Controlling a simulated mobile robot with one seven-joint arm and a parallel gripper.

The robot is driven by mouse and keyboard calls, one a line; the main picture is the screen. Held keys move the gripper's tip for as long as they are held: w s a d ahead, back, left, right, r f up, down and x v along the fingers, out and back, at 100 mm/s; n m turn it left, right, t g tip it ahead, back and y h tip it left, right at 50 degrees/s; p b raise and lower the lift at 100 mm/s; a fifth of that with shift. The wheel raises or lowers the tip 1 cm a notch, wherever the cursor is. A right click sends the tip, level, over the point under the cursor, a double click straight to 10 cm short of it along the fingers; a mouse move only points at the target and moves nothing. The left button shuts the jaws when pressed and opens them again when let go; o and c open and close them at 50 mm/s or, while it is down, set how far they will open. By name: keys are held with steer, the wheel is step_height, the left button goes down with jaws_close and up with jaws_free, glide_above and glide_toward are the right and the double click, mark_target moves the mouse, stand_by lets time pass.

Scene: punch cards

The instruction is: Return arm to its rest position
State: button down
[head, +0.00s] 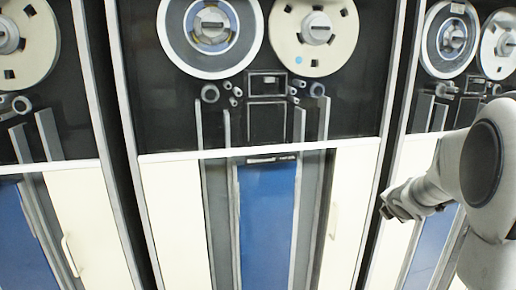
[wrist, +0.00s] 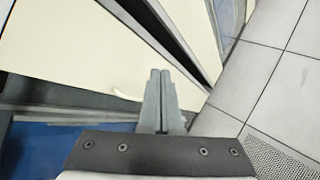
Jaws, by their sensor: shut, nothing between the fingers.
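My gripper (head: 392,208) is at the right of the head view, at the end of my grey and white arm. It hangs in front of the gap between the middle and right tape cabinets. In the wrist view my gripper (wrist: 160,74) has its two grey fingers pressed together with nothing between them. The fingers point toward the cream cabinet panels and the narrow dark gap between them. I cannot tell how far the fingertips are from the panels.
The middle tape cabinet (head: 177,195) has reels above and a blue panel (head: 267,225) below. Another cabinet (head: 85,205) stands at left, and one with reels (head: 454,38) at right. Grey floor tiles (wrist: 270,65) are clear, with a perforated tile (wrist: 275,158) at lower right.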

steer(key=s+a+r+m+g, duration=0.1)
steer(key=s+a+r+m, duration=0.25)
steer(key=s+m, duration=0.3)
steer(key=s+a+r+m+g, duration=0.1)
steer(key=s+a+r+m, duration=0.25)
steer(key=s+m, duration=0.3)
steer(key=s+a+f+m+g+y, duration=0.1)
steer(key=s+a+f+m+y, duration=0.1)
steer(key=s+a+m, duration=0.55)
steer(key=s+a+f+m+g+y, duration=0.15)
steer(key=s+a, duration=0.35)
steer(key=s, duration=0.5)
step_height(320, 180, up, 13)
steer(key=s+a+m+p, duration=0.1)
steer(key=p, duration=1.1)
steer(key=shift+f, duration=0.15)
steer(key=shift+s+a, duration=0.1)
